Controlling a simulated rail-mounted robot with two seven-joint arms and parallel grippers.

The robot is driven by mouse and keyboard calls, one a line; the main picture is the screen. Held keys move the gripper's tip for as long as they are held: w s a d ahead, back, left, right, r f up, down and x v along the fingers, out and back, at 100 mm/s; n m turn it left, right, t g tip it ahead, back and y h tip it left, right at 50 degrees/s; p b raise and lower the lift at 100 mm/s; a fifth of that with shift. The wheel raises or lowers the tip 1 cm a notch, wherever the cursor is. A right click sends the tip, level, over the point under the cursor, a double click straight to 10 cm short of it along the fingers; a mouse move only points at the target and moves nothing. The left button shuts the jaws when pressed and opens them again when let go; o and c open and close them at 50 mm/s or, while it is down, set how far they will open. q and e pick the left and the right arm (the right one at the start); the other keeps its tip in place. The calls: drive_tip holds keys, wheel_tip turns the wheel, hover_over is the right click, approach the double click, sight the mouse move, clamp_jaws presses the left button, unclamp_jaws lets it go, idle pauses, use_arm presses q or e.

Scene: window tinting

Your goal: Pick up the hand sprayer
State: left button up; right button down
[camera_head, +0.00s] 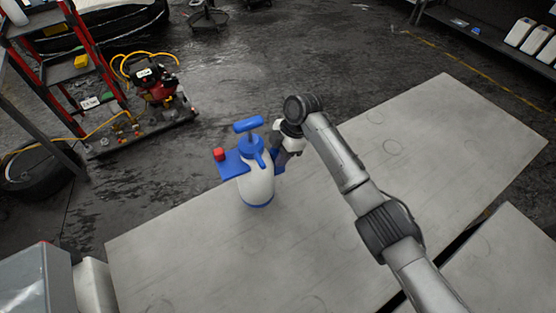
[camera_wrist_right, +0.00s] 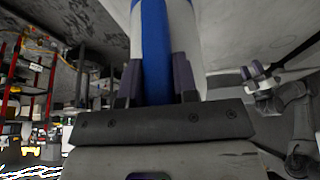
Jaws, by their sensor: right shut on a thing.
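The hand sprayer (camera_head: 257,186) has a white bottle, a blue base ring, a blue top with a T-shaped handle and a red part at its left. It is upright over the grey tabletop (camera_head: 370,215); I cannot tell whether its base touches. My right gripper (camera_head: 279,158) is at the sprayer's right side, shut on it. In the right wrist view, the dark fingers stand on both sides of the sprayer's blue strip (camera_wrist_right: 156,55). My left gripper (camera_wrist_right: 258,74) shows small at the right of the right wrist view, away from the sprayer; its opening is unclear.
A red and black machine (camera_head: 158,88) with yellow hoses stands on the floor behind, next to a red ladder (camera_head: 92,60). White containers (camera_head: 533,38) sit on a shelf at the back right. The tabletop around the sprayer is clear.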

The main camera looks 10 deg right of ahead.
use_arm(q)
wheel_tip(320, 180, up, 2)
drive_tip(key=shift+a+p, duration=0.15)
drive_tip(key=shift+p, duration=0.8)
use_arm(e)
drive_tip(key=s+d+r, duration=0.6)
drive_tip(key=s+d, duration=0.1)
drive_tip(key=d, duration=0.2)
drive_tip(key=shift+r, duration=0.2)
drive_tip(key=shift+d, duration=0.1)
